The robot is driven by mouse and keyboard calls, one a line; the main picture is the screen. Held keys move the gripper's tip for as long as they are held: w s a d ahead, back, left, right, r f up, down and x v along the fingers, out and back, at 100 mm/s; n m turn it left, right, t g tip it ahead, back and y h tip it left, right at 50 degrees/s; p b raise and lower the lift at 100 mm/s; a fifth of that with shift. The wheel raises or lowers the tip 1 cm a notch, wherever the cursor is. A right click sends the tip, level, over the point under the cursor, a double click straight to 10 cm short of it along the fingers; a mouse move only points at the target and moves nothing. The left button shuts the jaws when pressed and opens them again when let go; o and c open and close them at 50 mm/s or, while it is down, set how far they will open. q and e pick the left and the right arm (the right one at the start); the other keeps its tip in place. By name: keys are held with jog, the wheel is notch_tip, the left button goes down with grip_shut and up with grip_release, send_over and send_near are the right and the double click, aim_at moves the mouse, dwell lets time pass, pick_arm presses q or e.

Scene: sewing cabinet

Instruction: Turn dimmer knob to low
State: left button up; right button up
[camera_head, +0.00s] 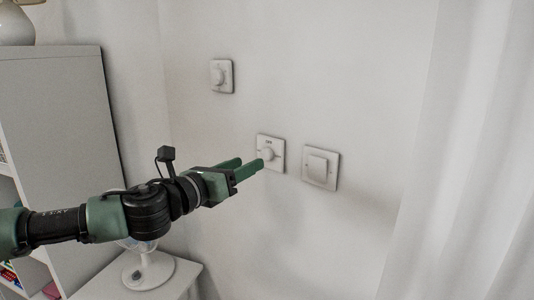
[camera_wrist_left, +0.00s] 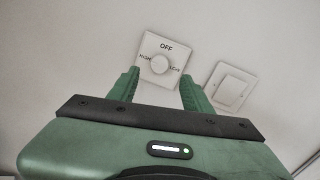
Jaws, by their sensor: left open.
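The white dimmer knob (camera_head: 267,154) sits on a square wall plate. In the left wrist view the knob (camera_wrist_left: 159,64) is round, with OFF above it, HIGH at its left and LOW at its right. My left gripper (camera_head: 252,166) is open, its green fingers pointing at the plate. In the left wrist view the fingertips of my left gripper (camera_wrist_left: 160,75) lie to either side below the knob. Whether they touch the plate I cannot tell. The knob's pointer is too small to read. My right gripper is not in view.
A rocker switch (camera_head: 320,168) is on the wall just right of the dimmer. Another knob plate (camera_head: 221,76) is higher at the left. A white curtain (camera_head: 470,150) hangs at the right. A shelf unit (camera_head: 60,130) and a white fan (camera_head: 147,268) on a low surface are at the left.

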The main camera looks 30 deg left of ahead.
aim_at(265, 155)
pick_arm(q)
jog(key=w+p, duration=0.1)
jog(key=w, duration=0.4)
jog(key=shift+w+d+p, duration=0.1)
jog(key=shift+d+p, duration=0.05)
jog(key=shift+p, duration=0.2)
jog(key=shift+w, duration=0.5)
grip_shut()
